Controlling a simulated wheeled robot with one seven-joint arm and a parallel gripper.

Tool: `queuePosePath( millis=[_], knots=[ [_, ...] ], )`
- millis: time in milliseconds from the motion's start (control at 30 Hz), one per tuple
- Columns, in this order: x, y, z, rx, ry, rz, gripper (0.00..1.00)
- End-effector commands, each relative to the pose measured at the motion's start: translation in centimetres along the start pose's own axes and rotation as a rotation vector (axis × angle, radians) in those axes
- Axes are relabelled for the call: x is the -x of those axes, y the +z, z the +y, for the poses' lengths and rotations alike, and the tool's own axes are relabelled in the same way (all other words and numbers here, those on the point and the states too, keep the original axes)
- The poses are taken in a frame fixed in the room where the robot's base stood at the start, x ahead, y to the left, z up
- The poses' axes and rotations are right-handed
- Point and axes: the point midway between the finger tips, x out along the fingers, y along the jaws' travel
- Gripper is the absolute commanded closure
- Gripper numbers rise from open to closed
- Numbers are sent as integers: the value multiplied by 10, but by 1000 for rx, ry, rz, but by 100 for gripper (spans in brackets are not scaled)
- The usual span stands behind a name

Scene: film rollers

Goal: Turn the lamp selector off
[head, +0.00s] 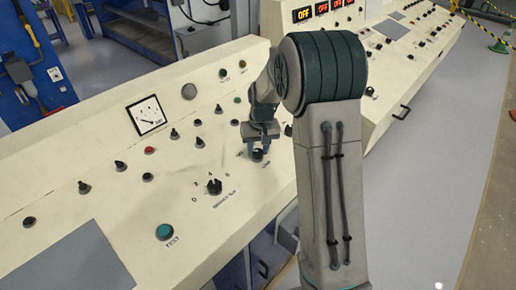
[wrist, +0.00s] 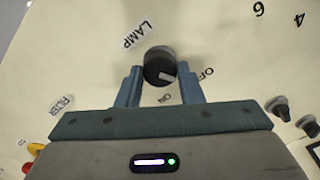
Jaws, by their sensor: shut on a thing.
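The lamp selector (wrist: 160,62) is a round black knob with a pale pointer mark, on the cream panel beside a LAMP label (wrist: 138,34). In the wrist view, the OFF label (wrist: 208,73) is right of it and a small ON label (wrist: 165,98) below. The pale mark sits at the knob's lower right; I cannot tell exactly which label it meets. My gripper (wrist: 158,74) is shut on the knob, one finger at each side. In the head view, my gripper (head: 261,138) reaches down to the panel over the dark knob (head: 258,155), partly hiding it.
The sloping console (head: 110,200) carries several other knobs and buttons, including a black selector (head: 214,186), a green TEST button (head: 165,231) and a dial meter (head: 146,115). In the wrist view, dark knobs (wrist: 278,107) stand right of my gripper. Grey floor (head: 425,140) is clear at right.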

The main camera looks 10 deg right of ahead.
Motion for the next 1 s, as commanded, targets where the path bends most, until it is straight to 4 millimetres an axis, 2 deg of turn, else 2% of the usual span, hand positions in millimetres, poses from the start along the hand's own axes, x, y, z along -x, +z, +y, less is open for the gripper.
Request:
queuePosePath(
  millis=[33, 100, 467, 667, 1000],
  knots=[
    [2, -2, -1, 3, 0, 5, 61],
    [2, -1, -1, 2, 0, 5, 45],
    [5, -1, 0, 1, 0, 3, 45],
    [38, -1, 0, 1, 0, 7, 45],
    [112, -1, -1, 2, 1, 7, 45]
  ],
)
